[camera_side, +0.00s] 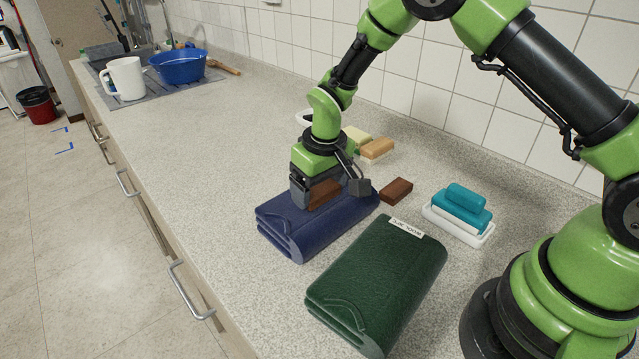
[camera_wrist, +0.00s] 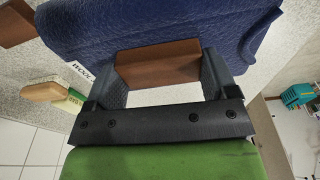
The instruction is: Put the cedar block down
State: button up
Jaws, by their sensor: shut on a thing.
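My gripper (camera_side: 328,190) is shut on a reddish-brown cedar block (camera_side: 322,196), held over the navy folded wool (camera_side: 320,228). In the wrist view the block (camera_wrist: 160,62) lies crosswise between the two fingers, with the navy wool (camera_wrist: 150,22) behind it. I cannot tell whether the block touches the fabric. A second brown block (camera_side: 396,190) lies on the counter just right of the navy wool. A dark green folded wool piece (camera_side: 380,285) with a white label lies in front, to the right.
A teal brush (camera_side: 463,208) sits in a white dish at right. Tan and yellow bars (camera_side: 376,149) lie behind my gripper. A white mug (camera_side: 125,78) and blue basin (camera_side: 178,66) stand far left on a mat. The counter (camera_side: 200,130) between is clear; its front edge drops to drawers.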

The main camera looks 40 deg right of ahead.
aim_at(326, 193)
jog(key=o, duration=0.8)
notch_tip(326, 193, up, 13)
jog(key=s, duration=0.2)
jog(key=s+d+r+m+t+y, duration=0.1)
jog(key=s+r+m+t, duration=0.15)
jog(key=s+r, duration=0.8)
jog(key=s+r+m+t+y, duration=0.1)
jog(key=s+t, duration=0.2)
jog(key=s, duration=0.7)
jog(key=shift+s+d+r, duration=0.15)
jog(key=shift+s+d, duration=0.05)
jog(key=shift+s, duration=0.15)
